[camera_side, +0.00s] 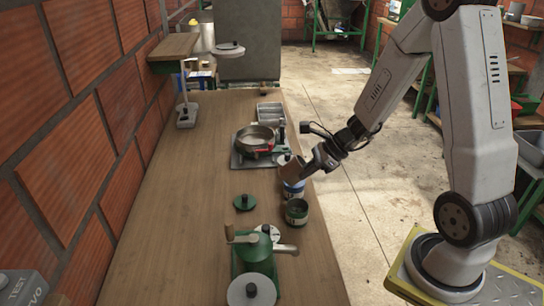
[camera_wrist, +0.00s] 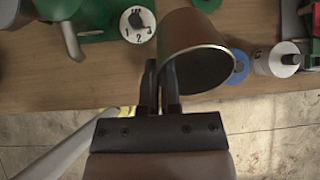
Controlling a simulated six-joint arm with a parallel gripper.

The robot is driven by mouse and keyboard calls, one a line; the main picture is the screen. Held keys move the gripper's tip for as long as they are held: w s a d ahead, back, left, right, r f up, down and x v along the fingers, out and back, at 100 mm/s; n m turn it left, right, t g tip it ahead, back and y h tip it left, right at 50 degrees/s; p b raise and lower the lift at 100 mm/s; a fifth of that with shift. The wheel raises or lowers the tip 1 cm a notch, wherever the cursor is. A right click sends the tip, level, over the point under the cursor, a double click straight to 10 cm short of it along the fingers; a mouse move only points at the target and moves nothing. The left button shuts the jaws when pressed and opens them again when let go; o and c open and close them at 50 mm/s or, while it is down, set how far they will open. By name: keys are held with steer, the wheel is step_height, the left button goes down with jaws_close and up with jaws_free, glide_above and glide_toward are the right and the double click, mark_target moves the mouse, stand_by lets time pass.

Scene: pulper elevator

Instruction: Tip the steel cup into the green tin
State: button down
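The steel cup (camera_wrist: 197,32) is between the fingers of my gripper (camera_wrist: 162,88), with its dark mouth facing the wrist camera. In the side view, my gripper (camera_side: 310,166) holds the cup (camera_side: 294,170) above the bench near its right edge, over the blue tin as seen there. The cup looks tilted; I cannot make out what is in it. The green tin (camera_side: 297,211) stands open and upright on the bench, nearer the side camera than the cup and apart from it. In the wrist view the green tin is hidden, apparently behind the cup.
The blue tin (camera_side: 292,188) stands just behind the green tin. A green lid (camera_side: 244,202) lies to its left. The green grinder (camera_side: 252,262) with its crank is in front. A pan (camera_side: 254,139) on a burner is behind. The bench's left middle is clear.

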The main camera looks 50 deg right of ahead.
steer(key=shift+r+g+h, duration=0.5)
steer(key=shift+r+h, duration=0.1)
steer(key=shift+r, duration=0.1)
steer(key=shift+r, duration=0.15)
steer(key=shift+r+g+h, duration=0.65)
steer(key=shift+g+h, duration=0.05)
steer(key=shift+g, duration=0.1)
steer(key=shift+r+g+h, duration=1.6)
steer(key=shift+r+h, duration=0.1)
steer(key=shift+h, duration=0.1)
steer(key=shift+r, duration=0.1)
steer(key=shift+g+h, duration=0.4)
steer(key=shift+r, duration=2.4)
steer(key=shift+f+n, duration=0.1)
steer(key=shift+n, duration=0.2)
